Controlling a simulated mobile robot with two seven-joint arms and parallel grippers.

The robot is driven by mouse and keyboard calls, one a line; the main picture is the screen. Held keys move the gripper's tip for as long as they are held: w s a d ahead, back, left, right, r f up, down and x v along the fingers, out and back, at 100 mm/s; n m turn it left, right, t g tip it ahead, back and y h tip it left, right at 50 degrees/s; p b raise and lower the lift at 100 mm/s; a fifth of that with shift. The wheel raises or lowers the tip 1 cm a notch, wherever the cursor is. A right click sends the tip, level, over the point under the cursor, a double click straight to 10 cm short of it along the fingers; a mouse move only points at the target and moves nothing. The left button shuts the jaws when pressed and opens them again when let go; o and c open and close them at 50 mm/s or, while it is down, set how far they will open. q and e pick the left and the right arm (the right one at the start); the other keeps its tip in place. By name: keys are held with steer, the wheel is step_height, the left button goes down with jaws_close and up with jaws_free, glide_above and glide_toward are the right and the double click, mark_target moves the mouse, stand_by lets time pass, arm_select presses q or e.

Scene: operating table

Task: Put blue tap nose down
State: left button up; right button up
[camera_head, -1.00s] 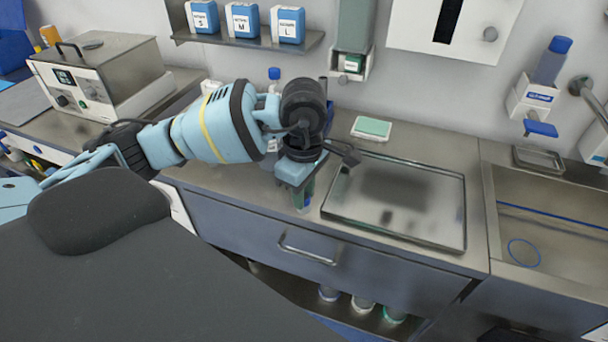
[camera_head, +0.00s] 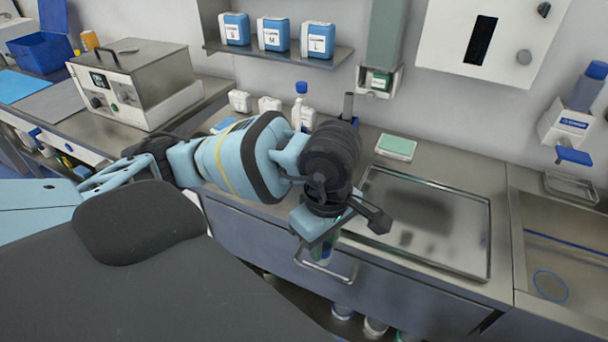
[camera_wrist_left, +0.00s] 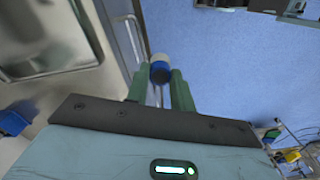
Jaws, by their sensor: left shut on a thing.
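My left gripper (camera_head: 322,252) points down in front of the counter's drawer, near its handle. In the left wrist view its two green fingers (camera_wrist_left: 160,82) are shut on a small round piece, the blue tap nose (camera_wrist_left: 160,73). It has a blue end and a pale band and sits between the fingertips. In the head view the tap nose is too small and too covered by the gripper to make out clearly. Blue floor lies beneath the held piece in the wrist view. My right gripper is in neither view.
A shallow metal tray (camera_head: 480,235) lies on the counter to the gripper's right, with a green-topped box (camera_head: 396,147) behind it. The drawer handle (camera_head: 325,272) juts out close to the gripper. A sink (camera_head: 560,245) is at the far right. Bottles (camera_head: 375,327) stand on the shelf below.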

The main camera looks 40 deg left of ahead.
arm_select(q)
steer(key=m, duration=0.5)
steer(key=shift+w+a+f, duration=0.1)
steer(key=shift+w+f, duration=0.2)
steer(key=shift+w, duration=0.1)
steer(key=m, duration=0.3)
steer(key=shift+w+f+m, duration=0.2)
steer(key=shift+w+m, duration=0.05)
steer(key=shift+m, duration=0.15)
steer(key=m, duration=0.5)
steer(key=w+f+m, duration=0.1)
steer(key=m, duration=0.1)
steer(key=shift+a, duration=0.2)
steer(key=shift+a, duration=0.1)
